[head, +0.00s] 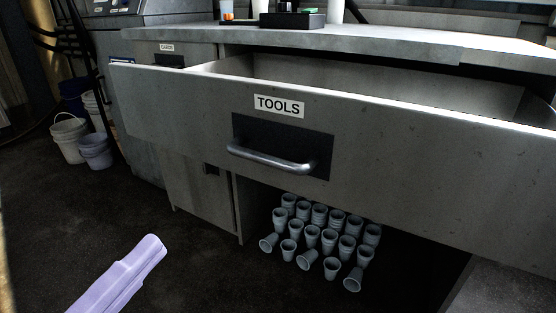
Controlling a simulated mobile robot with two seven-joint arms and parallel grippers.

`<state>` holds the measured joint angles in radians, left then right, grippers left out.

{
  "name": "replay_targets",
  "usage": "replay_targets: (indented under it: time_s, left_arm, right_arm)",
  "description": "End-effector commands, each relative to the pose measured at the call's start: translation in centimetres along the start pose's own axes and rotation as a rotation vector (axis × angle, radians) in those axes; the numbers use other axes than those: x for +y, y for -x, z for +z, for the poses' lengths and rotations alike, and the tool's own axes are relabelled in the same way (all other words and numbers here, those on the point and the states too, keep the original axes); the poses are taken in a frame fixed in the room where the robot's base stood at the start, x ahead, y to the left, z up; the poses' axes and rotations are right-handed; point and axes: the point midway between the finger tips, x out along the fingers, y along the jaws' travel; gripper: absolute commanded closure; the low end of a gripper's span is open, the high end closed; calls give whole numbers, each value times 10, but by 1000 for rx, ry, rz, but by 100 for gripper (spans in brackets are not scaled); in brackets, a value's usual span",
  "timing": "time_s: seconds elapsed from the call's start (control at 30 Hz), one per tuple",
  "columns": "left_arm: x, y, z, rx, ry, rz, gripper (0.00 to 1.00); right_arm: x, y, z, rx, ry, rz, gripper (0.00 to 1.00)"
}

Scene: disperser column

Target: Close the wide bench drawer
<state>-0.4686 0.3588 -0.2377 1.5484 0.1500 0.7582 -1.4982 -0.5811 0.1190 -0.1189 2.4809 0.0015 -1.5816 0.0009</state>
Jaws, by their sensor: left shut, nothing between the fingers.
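The wide bench drawer (390,140), grey with a TOOLS label (280,106), is pulled out well beyond the bench front. Its inside shows as an open gap behind the front panel. A curved metal handle (270,160) sits on a dark plate on the drawer front. My left gripper (152,248) is at the lower left, shut and empty, apart from the drawer, below and left of the handle. My right gripper is not in view.
The benchtop (400,43) holds a dark tray (292,20) and small items. A smaller CARDS drawer (169,60) is at left. Many grey cups (312,235) stand or lie under the drawer. Buckets (95,150) stand on the left floor. Floor around my left gripper is clear.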

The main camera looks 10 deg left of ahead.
Motion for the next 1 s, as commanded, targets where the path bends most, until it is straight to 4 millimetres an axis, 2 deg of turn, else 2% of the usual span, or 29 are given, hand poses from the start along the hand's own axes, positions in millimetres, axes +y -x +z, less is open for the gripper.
replay_targets:
  time_s: [0.17, 0.4, 0.6, 0.8, 1.0]
  left_arm:
    - [-3, -25, 0, 1, -2, -8, 100]
    - [-2, -77, 0, 2, 0, -8, 100]
    - [-1, -114, 0, 1, 1, -5, 100]
    - [-2, -133, 0, 1, 2, -2, 100]
    - [-2, -137, 0, 0, 3, 0, 100]
  right_arm:
    - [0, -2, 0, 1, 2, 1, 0]
    - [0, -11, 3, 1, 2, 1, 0]
    - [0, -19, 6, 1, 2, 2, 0]
    - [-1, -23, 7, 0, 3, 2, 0]
    - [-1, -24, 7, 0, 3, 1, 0]
